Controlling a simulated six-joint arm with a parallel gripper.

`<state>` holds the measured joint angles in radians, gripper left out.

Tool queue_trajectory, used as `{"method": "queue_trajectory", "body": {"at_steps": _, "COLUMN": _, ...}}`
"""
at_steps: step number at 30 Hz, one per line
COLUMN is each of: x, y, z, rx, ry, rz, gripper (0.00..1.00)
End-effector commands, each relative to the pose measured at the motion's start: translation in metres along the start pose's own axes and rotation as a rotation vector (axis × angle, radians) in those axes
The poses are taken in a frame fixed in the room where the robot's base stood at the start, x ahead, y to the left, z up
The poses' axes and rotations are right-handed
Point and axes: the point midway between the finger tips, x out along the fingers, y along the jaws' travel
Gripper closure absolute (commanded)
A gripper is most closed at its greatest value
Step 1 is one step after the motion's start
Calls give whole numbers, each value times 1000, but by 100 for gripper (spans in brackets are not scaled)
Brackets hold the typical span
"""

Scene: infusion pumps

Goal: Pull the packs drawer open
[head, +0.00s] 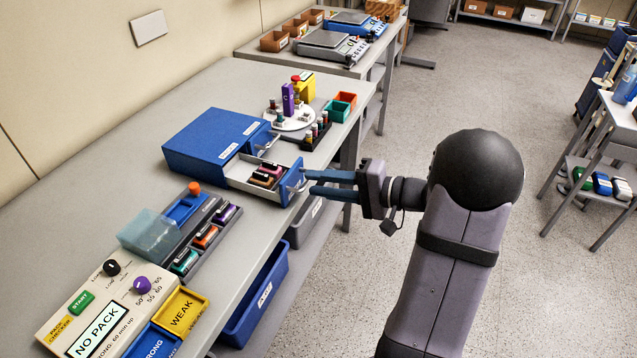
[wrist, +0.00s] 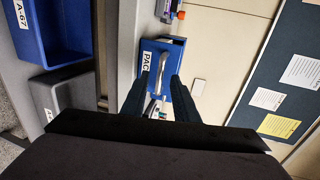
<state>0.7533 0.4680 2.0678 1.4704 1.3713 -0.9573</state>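The packs drawer (head: 242,184) is a light tray with a blue front, standing out of a blue cabinet (head: 210,135) on the grey bench. Several small dark, orange and pink packs (head: 266,175) lie in it. A pale bar handle (head: 296,186) is on its front. The wrist view shows the handle (wrist: 155,78) and a white label (wrist: 147,66) with "PAC" readable. My gripper (head: 308,182) is at the drawer front, its two blue fingers apart. In the wrist view the fingers (wrist: 160,82) lie on either side of the handle, with gaps showing. Exact contact is unclear.
A second handle (head: 268,145) shows on the cabinet behind the open drawer. A vial rack (head: 318,134) and round white stand (head: 290,118) are behind. A pack rack (head: 208,232) and checker console (head: 100,310) are nearer. A blue bin (head: 258,300) hangs below the bench edge.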

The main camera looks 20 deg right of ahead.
Motion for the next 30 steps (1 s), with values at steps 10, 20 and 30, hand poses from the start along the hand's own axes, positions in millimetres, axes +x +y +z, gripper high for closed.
{"method": "queue_trajectory", "body": {"at_steps": 10, "x": -46, "y": 1, "z": -1, "rx": -1, "ry": 6, "rz": 0, "gripper": 73}}
{"method": "queue_trajectory", "body": {"at_steps": 20, "x": -67, "y": 0, "z": 0, "rx": 0, "ry": 1, "rz": -1, "gripper": 73}}
{"method": "queue_trajectory", "body": {"at_steps": 30, "x": -66, "y": 0, "z": 0, "rx": 0, "ry": 1, "rz": -1, "gripper": 73}}
